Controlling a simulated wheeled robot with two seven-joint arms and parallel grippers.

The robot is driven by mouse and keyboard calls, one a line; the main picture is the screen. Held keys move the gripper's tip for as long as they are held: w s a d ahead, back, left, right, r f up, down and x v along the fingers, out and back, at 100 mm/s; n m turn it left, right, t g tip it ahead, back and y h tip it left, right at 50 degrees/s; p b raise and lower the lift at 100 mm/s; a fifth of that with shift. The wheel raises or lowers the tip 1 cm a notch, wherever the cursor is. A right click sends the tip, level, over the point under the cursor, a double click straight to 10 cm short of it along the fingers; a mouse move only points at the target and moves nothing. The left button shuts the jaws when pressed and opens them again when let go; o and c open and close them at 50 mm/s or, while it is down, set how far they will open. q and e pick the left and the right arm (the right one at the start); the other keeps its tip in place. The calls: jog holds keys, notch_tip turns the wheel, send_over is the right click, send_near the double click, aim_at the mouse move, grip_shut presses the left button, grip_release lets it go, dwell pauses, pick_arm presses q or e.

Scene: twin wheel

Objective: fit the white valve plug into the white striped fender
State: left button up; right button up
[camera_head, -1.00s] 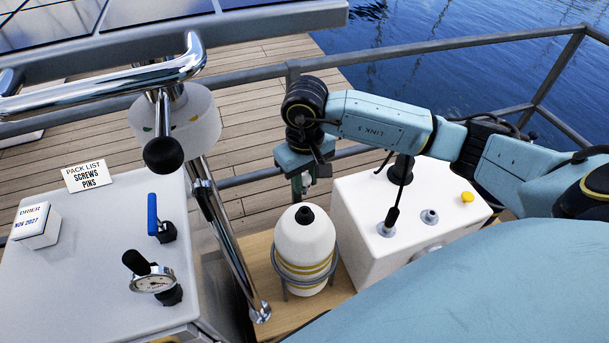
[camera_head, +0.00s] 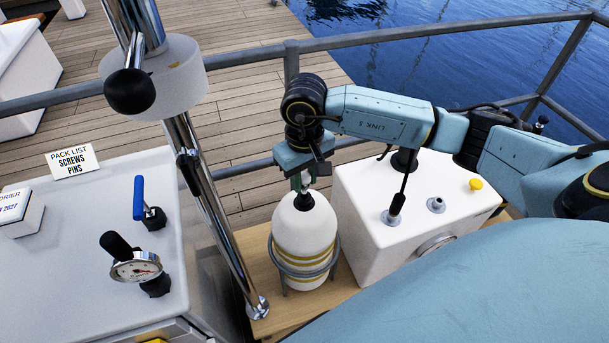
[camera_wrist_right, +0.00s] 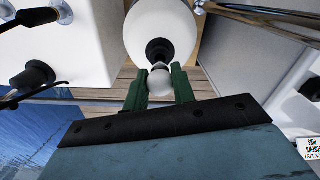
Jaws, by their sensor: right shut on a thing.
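The white striped fender (camera_head: 304,236) stands upright in a grey ring holder, with yellow bands and a black top fitting (camera_head: 304,201). In the right wrist view the fender (camera_wrist_right: 162,22) is at the top, with its black fitting (camera_wrist_right: 160,50) towards my fingers. My right gripper (camera_head: 300,184) is directly over the fender's top. It is shut on the white valve plug (camera_wrist_right: 160,83), a small pale piece between the green fingers. The plug's end meets or overlaps the black fitting in this view; I cannot tell whether they touch. My left gripper is out of view.
A white box with a black lever (camera_head: 396,204) and yellow knob (camera_head: 476,185) stands right of the fender. A chrome pole (camera_head: 214,213) rises close on its left. A grey console (camera_head: 74,263) carries a gauge (camera_head: 136,268) and a blue-handled valve (camera_head: 139,196).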

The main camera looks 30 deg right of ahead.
aim_at(305, 187)
jog(key=shift+b, duration=0.5)
dwell(0.9)
jog(key=shift+b, duration=0.5)
dwell(0.8)
jog(key=shift+f+b, duration=1.7)
jog(key=shift+b, duration=0.25)
jog(key=o, duration=1)
jog(key=shift+o, duration=0.2)
